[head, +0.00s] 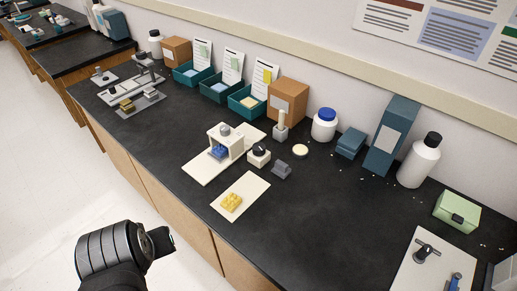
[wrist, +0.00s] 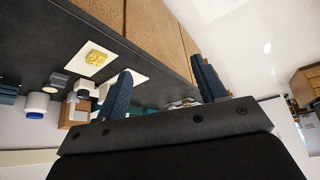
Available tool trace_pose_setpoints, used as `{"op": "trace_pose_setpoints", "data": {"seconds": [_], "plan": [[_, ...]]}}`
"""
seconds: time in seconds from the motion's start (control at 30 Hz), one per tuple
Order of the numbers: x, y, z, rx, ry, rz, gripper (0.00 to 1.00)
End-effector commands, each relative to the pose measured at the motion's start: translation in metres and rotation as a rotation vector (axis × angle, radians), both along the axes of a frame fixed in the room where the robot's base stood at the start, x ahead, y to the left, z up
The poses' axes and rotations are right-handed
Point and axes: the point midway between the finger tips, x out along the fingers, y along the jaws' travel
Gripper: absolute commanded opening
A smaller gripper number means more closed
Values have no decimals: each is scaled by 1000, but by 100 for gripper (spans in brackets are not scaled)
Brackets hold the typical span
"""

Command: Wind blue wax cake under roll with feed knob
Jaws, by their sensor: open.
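The blue wax cake (head: 218,152) sits low in the front opening of a small white frame (head: 229,138), which stands on a cream board (head: 198,172). A grey round part (head: 224,129) tops the frame; the roll itself is too small to make out. A dark knob (head: 260,148) on a white block (head: 258,161) stands just right of the frame, apparently the feed knob. My gripper (head: 162,242) is off the counter's front edge, well short of the frame and touching nothing. In the wrist view its two dark fingers (wrist: 163,88) are spread and empty.
A yellow cake (head: 231,202) lies on a cream card (head: 247,187) nearer the edge; it also shows in the wrist view (wrist: 97,57). Teal bins (head: 213,92), boxes and bottles line the wall. Black counter right of the card is clear.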

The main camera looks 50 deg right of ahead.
Motion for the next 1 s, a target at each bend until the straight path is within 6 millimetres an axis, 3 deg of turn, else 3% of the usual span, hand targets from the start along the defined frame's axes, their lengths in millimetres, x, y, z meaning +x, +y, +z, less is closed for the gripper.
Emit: {"op": "trace_pose_setpoints", "data": {"seconds": [0.17, 0.47, 0.7, 1.0], "plan": [[16, -17, 21, -40, 52, 74, 64], [68, -85, 74, -143, 223, 360, 64], [106, -158, 98, -190, 344, 610, 64], [136, -265, 100, -211, 455, 941, 64]]}}
